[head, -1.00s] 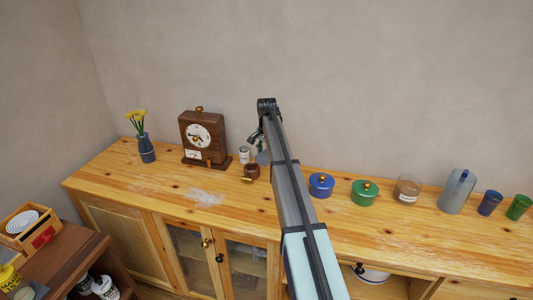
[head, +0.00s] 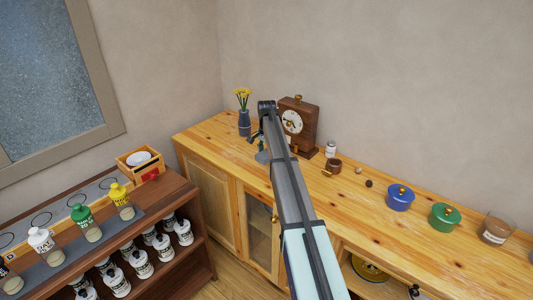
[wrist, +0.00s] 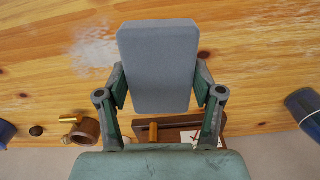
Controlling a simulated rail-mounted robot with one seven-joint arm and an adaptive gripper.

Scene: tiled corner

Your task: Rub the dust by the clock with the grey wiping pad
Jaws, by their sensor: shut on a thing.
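The grey wiping pad (wrist: 158,66) is a flat block held upright in the wrist view between the two fingers of my gripper (wrist: 160,84). A fainter pale trace shows at the pad's right edge. The brown clock (head: 298,126) stands on the cabinet against the wall, just right of my gripper (head: 261,148) in the head view. Its dark wood (wrist: 172,122) shows partly behind my gripper in the wrist view. My arm hides the counter before the clock in the head view.
A blue vase (head: 244,123) with yellow flowers stands left of the clock. A brown cup (head: 333,166) and a white jar (head: 331,149) stand to its right. Blue (head: 400,198) and green (head: 444,216) pots sit farther right. A bottle shelf (head: 180,205) stands at left.

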